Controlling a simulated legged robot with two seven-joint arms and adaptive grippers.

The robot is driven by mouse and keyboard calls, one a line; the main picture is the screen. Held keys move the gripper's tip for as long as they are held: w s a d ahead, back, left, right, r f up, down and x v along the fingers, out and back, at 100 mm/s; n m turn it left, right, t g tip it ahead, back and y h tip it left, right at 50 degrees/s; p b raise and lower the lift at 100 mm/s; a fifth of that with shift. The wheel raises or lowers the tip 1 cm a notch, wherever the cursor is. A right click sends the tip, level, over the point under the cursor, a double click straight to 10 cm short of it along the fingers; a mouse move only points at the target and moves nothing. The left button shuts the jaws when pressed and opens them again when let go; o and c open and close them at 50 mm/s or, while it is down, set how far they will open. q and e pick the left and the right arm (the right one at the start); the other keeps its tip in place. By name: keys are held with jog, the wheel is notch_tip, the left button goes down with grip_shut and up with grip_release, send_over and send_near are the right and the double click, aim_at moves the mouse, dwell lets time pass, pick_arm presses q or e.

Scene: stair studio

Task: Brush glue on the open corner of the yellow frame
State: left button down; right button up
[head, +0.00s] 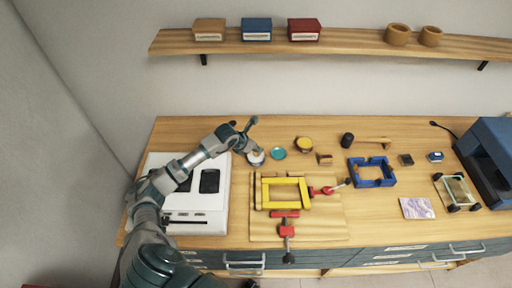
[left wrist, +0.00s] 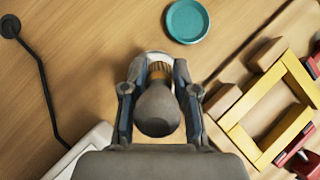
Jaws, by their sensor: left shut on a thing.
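The yellow frame (head: 283,205) lies on a wooden board right of my left gripper; it also shows at the right of the left wrist view (left wrist: 233,125). I cannot tell which corner is open. My left gripper (head: 250,142) is shut on a brush with a rounded grey handle (left wrist: 158,110) and a tan collar. The brush points down at a small white pot (head: 256,159), whose rim shows behind the brush in the left wrist view (left wrist: 152,56). The bristle tip is hidden. A teal round lid (head: 278,154) lies beside the pot. My right gripper is out of view.
Red clamps (head: 287,230) (head: 328,190) sit at the frame's front and right. A white machine (head: 185,210) is under my left arm. A blue frame (head: 371,182), a mallet (head: 370,140) and a blue machine (head: 488,155) stand to the right. A shelf (head: 350,42) hangs above.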

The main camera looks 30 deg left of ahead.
pick_arm(q)
jog(key=shift+a, duration=0.15)
jog(key=shift+a+f, duration=0.2)
jog(key=shift+a, duration=0.1)
jog(key=shift+d+f+b, duration=0.15)
jog(key=shift+d+b, duration=0.15)
jog(key=shift+d, duration=0.05)
jog(key=shift+a+f, duration=0.25)
jog(key=shift+d+f, duration=0.1)
jog(key=shift+d, duration=0.05)
dwell(1.0)
